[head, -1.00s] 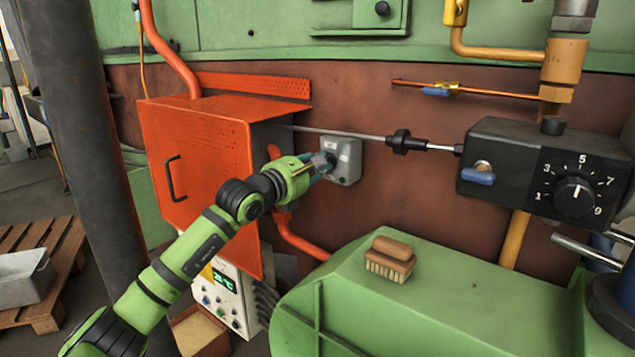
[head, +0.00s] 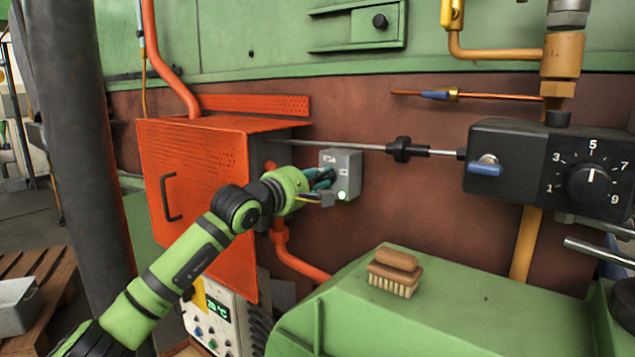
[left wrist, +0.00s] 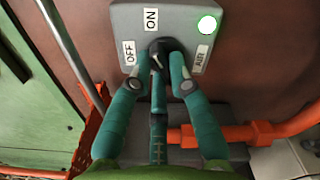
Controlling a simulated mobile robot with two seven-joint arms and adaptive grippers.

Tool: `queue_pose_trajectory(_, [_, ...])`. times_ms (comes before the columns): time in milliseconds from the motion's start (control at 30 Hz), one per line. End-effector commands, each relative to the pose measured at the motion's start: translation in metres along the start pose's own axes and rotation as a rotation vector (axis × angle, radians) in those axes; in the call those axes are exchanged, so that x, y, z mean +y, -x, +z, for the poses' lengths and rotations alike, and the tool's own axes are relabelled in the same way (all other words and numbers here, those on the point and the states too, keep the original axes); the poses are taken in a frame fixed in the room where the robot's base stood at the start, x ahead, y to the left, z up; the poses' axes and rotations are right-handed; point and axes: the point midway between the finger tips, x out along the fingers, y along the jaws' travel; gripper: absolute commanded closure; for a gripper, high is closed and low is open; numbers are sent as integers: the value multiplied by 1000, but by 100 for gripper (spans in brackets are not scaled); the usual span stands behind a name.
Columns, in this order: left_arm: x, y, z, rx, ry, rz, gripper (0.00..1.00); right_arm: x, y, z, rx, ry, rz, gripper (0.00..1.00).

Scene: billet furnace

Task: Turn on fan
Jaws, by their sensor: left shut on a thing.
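A grey switch box (head: 347,163) is fixed to the brown furnace wall, right of the orange cabinet. My left gripper (head: 325,182) is at the box. Its fingers (left wrist: 160,85) are shut on a dark rotary knob (left wrist: 158,48) between them. The knob's exact pointing is hard to tell. My right gripper is not in view.
The orange cabinet (head: 200,170) stands close beside my left arm. A rod (head: 350,145) runs above the switch box to a black control box (head: 545,165) at right. A brush (head: 395,272) lies on the green housing (head: 450,310) below.

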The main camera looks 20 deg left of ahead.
Motion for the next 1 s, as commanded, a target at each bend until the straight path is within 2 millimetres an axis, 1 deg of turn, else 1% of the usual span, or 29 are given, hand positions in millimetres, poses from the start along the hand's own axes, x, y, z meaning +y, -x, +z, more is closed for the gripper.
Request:
queue_pose_trajectory(367, [-1,0,0,1,-9,-2,100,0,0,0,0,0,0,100])
queue_pose_trajectory(400, [-1,0,0,1,-10,-2,72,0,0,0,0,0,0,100])
queue_pose_trajectory(433, [-1,0,0,1,-9,-2,60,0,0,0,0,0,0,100])
queue_pose_trajectory(467, [-1,0,0,1,-9,-2,56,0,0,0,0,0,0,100])
queue_pose_trajectory(833, [0,2,0,0,-7,0,56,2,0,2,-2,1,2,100])
queue_pose_trajectory(933, [0,9,-1,1,-8,0,56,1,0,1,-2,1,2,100])
queue_pose_trajectory(1000, [-1,18,-1,1,-9,-1,56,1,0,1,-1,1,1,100])
